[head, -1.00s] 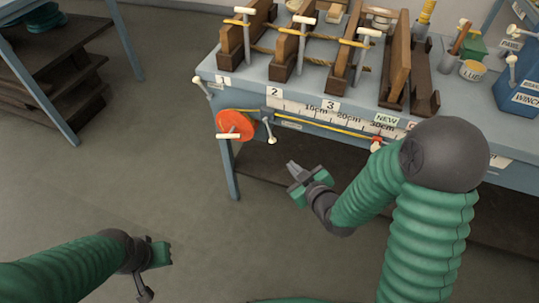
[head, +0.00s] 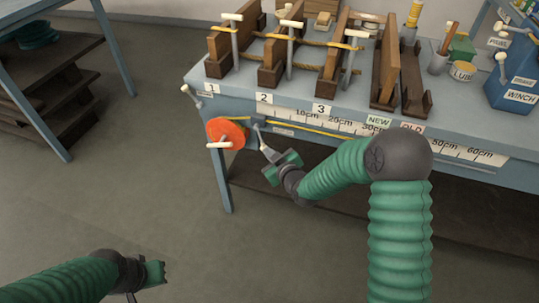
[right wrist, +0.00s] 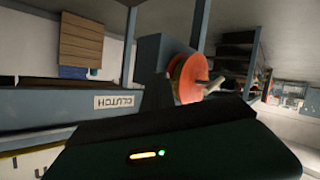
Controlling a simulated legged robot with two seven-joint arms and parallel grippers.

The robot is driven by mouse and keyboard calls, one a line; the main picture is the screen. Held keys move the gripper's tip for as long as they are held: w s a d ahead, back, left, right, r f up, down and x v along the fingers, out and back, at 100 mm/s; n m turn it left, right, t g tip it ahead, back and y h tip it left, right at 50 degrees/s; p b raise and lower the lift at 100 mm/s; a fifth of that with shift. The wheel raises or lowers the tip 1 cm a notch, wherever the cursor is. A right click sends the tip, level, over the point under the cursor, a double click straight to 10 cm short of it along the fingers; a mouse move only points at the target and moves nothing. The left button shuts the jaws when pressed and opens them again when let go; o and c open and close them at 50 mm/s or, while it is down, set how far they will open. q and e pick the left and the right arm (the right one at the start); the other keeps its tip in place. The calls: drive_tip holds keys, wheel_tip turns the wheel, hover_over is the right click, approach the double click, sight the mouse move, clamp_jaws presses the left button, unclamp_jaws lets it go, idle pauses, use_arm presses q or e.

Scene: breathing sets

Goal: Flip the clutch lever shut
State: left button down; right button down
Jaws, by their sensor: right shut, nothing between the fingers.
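The clutch lever (head: 258,134) is a thin grey lever hanging from a small blue block (head: 258,121) on the bench's front edge, just right of the orange wheel (head: 226,133). My right gripper (head: 268,153) is shut and empty, its tip at the lever's lower end; I cannot tell whether they touch. In the right wrist view the CLUTCH label (right wrist: 117,103) and the orange wheel (right wrist: 188,78) show beyond the dark gripper, which hides most of the lever. My left gripper (head: 154,273) is low at the left, far from the bench; its jaws are unclear.
The blue-grey bench (head: 205,78) carries wooden frames with ropes and clamps, a lube tin (head: 462,71) and a blue winch box (head: 515,93). A yellow cord (head: 320,131) runs along its front edge. Open floor lies in front and left.

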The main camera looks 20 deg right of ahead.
drive_tip(key=shift+w+a+f+b, duration=0.3)
drive_tip(key=shift+a+f, duration=0.1)
drive_tip(key=shift+a, duration=0.2)
drive_tip(key=shift+r, duration=0.1)
